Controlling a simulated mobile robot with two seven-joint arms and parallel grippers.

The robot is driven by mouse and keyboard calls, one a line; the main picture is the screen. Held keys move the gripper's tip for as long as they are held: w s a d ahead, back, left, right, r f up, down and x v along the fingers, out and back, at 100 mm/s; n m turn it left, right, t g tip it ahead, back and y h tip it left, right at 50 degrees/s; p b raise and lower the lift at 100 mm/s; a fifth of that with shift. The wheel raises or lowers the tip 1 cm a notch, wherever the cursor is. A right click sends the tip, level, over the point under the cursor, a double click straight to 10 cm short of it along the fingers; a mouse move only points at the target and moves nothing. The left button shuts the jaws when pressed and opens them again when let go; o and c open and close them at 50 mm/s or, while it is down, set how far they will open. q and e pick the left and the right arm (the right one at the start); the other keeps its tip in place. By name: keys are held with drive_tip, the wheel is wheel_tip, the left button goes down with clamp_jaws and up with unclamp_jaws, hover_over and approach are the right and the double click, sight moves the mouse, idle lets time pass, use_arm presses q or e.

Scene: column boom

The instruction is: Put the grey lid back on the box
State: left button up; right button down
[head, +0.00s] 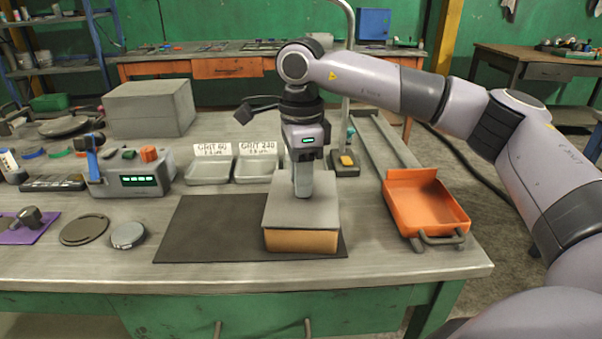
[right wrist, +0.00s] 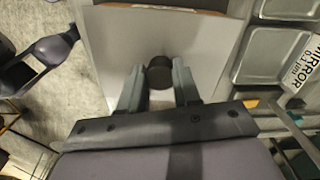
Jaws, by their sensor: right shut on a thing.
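The grey lid (head: 283,213) is a flat square plate with a dark round knob (right wrist: 159,70). It lies level over the tan box (head: 302,241), whose front wall shows below the lid's front edge. Their edges look nearly lined up in the head view; I cannot tell whether the lid touches the box all round. The box stands on a dark mat (head: 205,228). My right gripper (head: 302,192) points straight down at the lid's middle. In the right wrist view its fingers are shut on the knob, with the lid (right wrist: 205,45) beneath. My left gripper is not in view.
An orange tray (head: 425,208) stands to the right of the mat. Behind are labelled grey trays (head: 208,171) and a grey case (head: 150,108). A device with green displays (head: 135,180) and a round disc (head: 128,235) are on the left. The mat's left part is bare.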

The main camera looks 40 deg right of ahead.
drive_tip(key=shift+c, duration=1.2)
unclamp_jaws()
drive_tip(key=shift+r+p, duration=2.85)
drive_tip(key=shift+r, duration=0.65)
drive_tip(key=shift+c, duration=0.3)
clamp_jaws()
drive_tip(key=shift+f, duration=0.25)
